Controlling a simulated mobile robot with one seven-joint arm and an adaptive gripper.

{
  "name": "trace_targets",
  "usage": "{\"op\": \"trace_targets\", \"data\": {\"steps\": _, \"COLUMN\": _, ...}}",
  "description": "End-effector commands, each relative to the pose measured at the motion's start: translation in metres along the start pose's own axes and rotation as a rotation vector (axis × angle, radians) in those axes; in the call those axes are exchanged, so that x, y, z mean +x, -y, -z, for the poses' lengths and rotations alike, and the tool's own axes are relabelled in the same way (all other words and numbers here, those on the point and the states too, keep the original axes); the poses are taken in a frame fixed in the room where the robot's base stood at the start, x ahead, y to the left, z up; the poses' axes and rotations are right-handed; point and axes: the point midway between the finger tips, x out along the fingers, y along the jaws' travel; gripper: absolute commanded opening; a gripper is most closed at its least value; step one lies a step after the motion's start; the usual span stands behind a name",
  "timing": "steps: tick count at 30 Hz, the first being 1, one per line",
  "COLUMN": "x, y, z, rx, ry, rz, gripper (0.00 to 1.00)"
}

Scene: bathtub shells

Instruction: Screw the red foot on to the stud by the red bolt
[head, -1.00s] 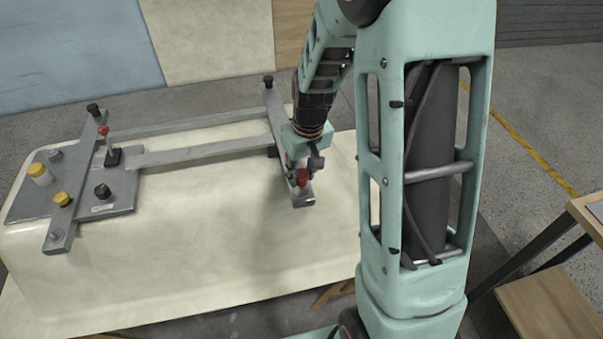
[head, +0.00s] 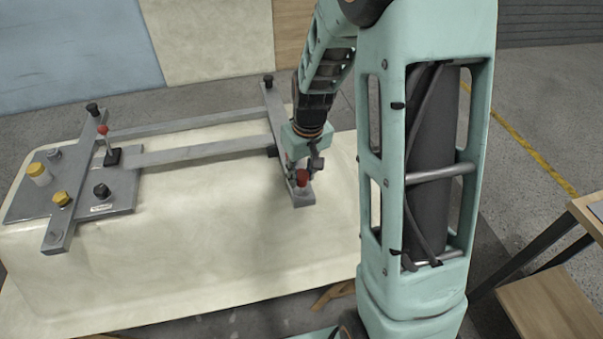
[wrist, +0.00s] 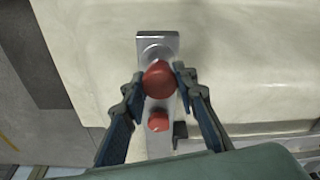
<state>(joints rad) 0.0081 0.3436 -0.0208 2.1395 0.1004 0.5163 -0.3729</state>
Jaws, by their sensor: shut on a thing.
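The red foot (wrist: 159,79) is a round red cap between my gripper's two fingertips (wrist: 158,82) in the wrist view. My gripper is shut on it, one finger at each side. The foot is over the near end of a grey metal bar (wrist: 154,140); it also shows in the head view (head: 302,176). The stud is not visible, and I cannot tell how far the foot is on it. A smaller red piece, apparently the red bolt (wrist: 158,121), is on the same bar, between my fingers and nearer my palm. A round grey feature (wrist: 153,50) marks the bar's end.
The bar belongs to a grey frame (head: 200,152) lying on the cream tub shell (head: 200,260). At left a plate (head: 122,207) carries a yellow foot (head: 61,199), a yellow-topped cylinder (head: 38,172), a black foot (head: 101,190) and a red-knobbed lever (head: 103,130). A wooden table stands right.

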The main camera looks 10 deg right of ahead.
Motion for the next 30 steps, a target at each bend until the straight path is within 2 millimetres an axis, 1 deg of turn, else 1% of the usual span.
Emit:
{"op": "trace_targets", "data": {"steps": 25, "x": 0.022, "y": 0.000, "z": -0.003, "rx": 0.000, "ry": 0.000, "rz": 0.000, "gripper": 0.03}}
{"op": "trace_targets", "data": {"steps": 26, "x": 0.022, "y": 0.000, "z": -0.003, "rx": 0.000, "ry": 0.000, "rz": 0.000, "gripper": 0.28}}
{"op": "trace_targets", "data": {"steps": 30, "x": 0.021, "y": 0.000, "z": -0.003, "rx": 0.000, "ry": 0.000, "rz": 0.000, "gripper": 0.43}}
